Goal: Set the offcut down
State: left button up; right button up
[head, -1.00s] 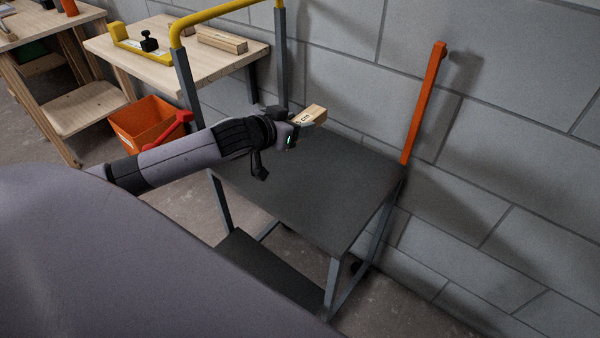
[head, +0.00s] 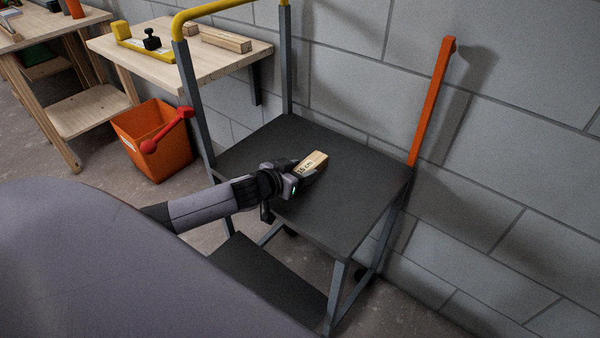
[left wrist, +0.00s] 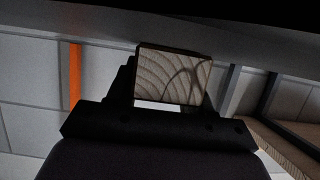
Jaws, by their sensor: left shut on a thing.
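The offcut (head: 313,162) is a short pale wooden block with a dark length marking in cm on one face. My left gripper (head: 300,177) is shut on it, over the dark grey top platform (head: 345,215) of a step stand. In the left wrist view the offcut's grained end (left wrist: 174,77) shows between the two dark fingers (left wrist: 165,95). In that view a dark surface runs close by the block's far edge. Whether the block touches the platform I cannot tell. My right gripper is not in view.
The platform is clear around the block. An orange batten (head: 432,105) leans on the block wall at its right corner. A yellow handrail (head: 215,9) rises on its left side. A bench (head: 200,60) and an orange bin (head: 155,150) with a red tool stand further left.

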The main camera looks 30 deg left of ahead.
pick_arm(q)
jog(key=o, duration=1.1)
jog(key=shift+r, duration=0.1)
